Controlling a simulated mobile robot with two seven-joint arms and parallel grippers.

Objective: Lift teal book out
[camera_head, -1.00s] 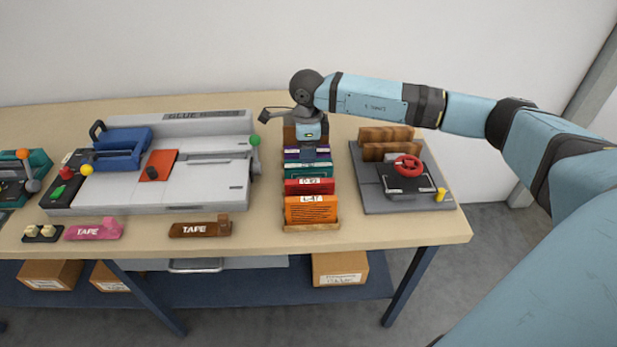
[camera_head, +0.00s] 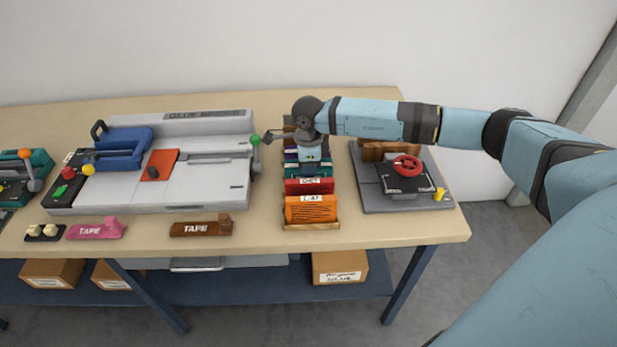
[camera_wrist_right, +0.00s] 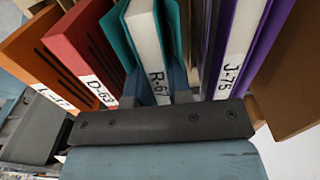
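The teal book (camera_head: 325,173) stands in a row of books on the bench, behind a red one, mostly hidden by my right gripper (camera_head: 311,168) in the head view. In the right wrist view the teal book (camera_wrist_right: 148,40) has a white spine labelled R-67. My right gripper (camera_wrist_right: 156,86) points down at it, with one finger on each side of the spine. The fingers are apart around the book; whether they press on its covers is hard to see. My left gripper is in neither view.
An orange book (camera_head: 311,209) and a red book (camera_head: 309,186) stand in front; a purple book (camera_wrist_right: 236,50) stands behind. A grey glue machine (camera_head: 210,185) is left of the row, and a grey press (camera_head: 372,197) right.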

